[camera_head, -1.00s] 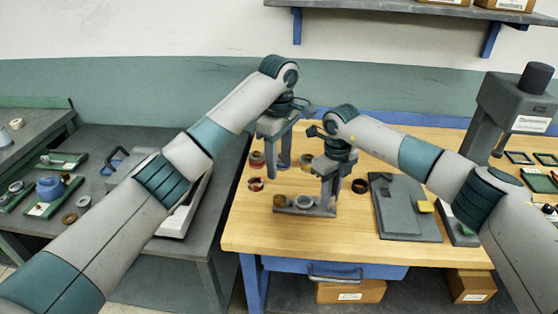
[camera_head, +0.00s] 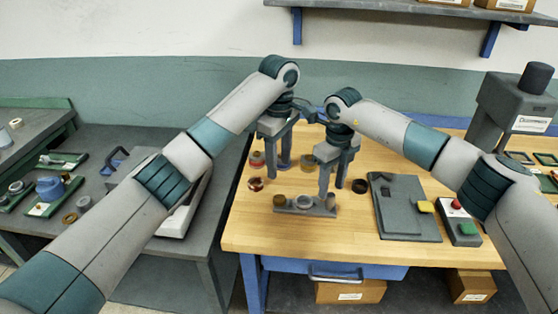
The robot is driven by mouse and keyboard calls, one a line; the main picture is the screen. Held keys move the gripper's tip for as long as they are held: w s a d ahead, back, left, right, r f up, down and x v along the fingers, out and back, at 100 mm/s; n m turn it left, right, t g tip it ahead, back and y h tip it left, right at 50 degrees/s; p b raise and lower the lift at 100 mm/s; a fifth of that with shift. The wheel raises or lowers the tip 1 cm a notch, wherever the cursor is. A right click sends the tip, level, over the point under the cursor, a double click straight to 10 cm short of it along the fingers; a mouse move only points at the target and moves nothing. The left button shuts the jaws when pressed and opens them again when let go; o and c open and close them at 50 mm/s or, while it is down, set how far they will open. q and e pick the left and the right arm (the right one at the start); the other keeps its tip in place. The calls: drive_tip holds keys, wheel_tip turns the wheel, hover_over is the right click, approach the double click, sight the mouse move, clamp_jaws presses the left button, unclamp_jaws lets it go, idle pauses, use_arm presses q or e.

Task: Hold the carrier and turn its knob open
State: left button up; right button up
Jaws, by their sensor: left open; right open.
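The carrier (camera_head: 300,211) is a small grey plate on the wooden bench. It bears a brown-gold round piece (camera_head: 280,201) at its left end, a silver ring (camera_head: 304,202) in the middle and a grey upright part at its right end. I cannot tell for sure which piece is the knob. My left gripper (camera_head: 279,166) is open and empty, pointing down above and behind the carrier's left end. My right gripper (camera_head: 334,187) is open, pointing down just above or behind the carrier's right end. I cannot tell whether it touches the carrier.
Red-brown rings (camera_head: 256,184) lie left of the carrier, and a dark ring (camera_head: 360,186) lies right of it. A grey flat fixture (camera_head: 408,215) and a button box (camera_head: 458,224) with red and green buttons stand further right. The bench's front strip is clear.

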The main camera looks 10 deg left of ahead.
wheel_tip(320, 180, up, 8)
idle(0.4)
drive_tip(key=shift+r, duration=0.1)
